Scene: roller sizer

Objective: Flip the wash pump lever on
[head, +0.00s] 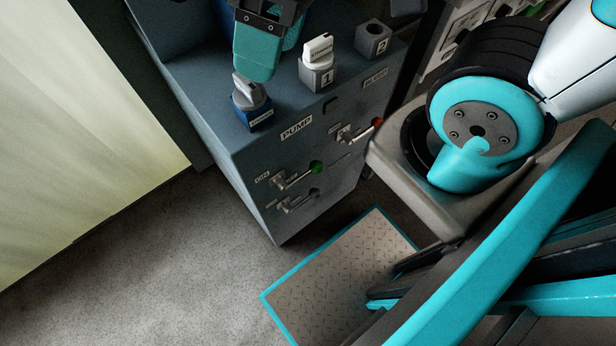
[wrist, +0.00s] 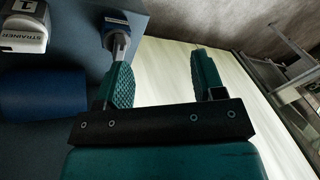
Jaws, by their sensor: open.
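The grey cabinet front (head: 262,160) carries a "PUMP" plate (head: 296,128). Below it is a metal lever with a green knob (head: 317,167), and a similar lever with a dark end (head: 298,203) sits lower. A lever with a red knob (head: 378,122) is farther right. The small labels are too blurred to tell which lever is the wash pump's. My gripper (head: 273,65) is above the cabinet top, apart from these levers. In the wrist view my gripper (wrist: 162,78) is open with nothing between its fingers. No front lever shows there.
On the cabinet top stand a grey-handled piece on a blue base (head: 252,110), a white-handled block marked 1 (head: 318,65) and a block marked 2 (head: 372,40). The blue-based piece shows close behind one finger in the wrist view (wrist: 116,30). Open floor (head: 150,250) lies left.

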